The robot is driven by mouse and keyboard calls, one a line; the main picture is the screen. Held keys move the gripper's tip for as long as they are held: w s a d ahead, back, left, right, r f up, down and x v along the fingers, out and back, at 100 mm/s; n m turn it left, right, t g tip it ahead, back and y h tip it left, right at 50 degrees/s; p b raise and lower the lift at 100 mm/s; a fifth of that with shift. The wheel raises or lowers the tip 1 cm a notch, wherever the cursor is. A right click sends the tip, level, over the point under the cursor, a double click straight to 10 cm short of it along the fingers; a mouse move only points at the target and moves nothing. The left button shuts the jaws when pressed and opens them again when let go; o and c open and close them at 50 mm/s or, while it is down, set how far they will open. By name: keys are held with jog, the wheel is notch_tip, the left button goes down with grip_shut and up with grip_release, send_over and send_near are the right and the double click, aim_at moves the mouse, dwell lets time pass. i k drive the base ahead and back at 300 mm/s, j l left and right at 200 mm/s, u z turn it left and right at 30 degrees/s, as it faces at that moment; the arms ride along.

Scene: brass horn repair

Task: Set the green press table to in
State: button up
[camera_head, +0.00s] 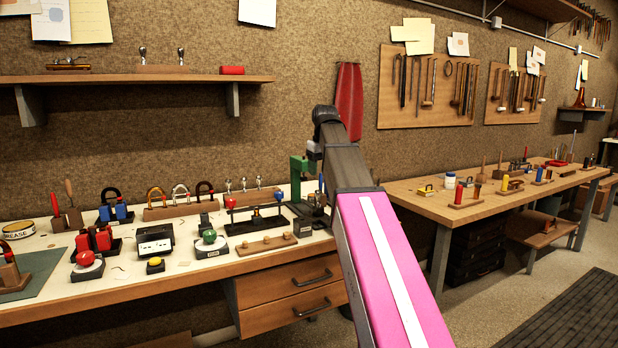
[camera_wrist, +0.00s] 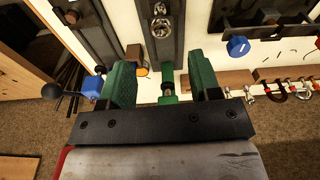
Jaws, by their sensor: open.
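The green press (camera_head: 298,172) stands at the back right of the long bench. My arm partly covers it in the head view. In the wrist view a green part (camera_wrist: 168,74) shows between my fingers, above a dark rail with silver round fittings (camera_wrist: 160,22). I cannot clearly tell the press table from these fittings. My gripper (camera_wrist: 160,62) is open, with its two green fingers apart and nothing visibly held. It is above the back of the bench. A black ball lever (camera_wrist: 51,91) with a blue collar lies beside the fingers.
A stand with red and blue balls (camera_head: 255,222) is left of the press. Its blue knob shows in the wrist view (camera_wrist: 238,46). A rack with several small clamps (camera_wrist: 275,88) runs along the wall. Several tools crowd the bench. Open floor lies right of the drawers (camera_head: 290,290).

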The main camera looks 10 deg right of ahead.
aim_at(318, 214)
jog(key=k+l, duration=0.1)
jog(key=l, duration=0.25)
jog(key=k+l, duration=0.1)
jog(key=l, duration=0.2)
jog(key=k+l, duration=0.15)
jog(key=l, duration=0.2)
jog(key=k+l, duration=0.1)
jog(key=l, duration=0.25)
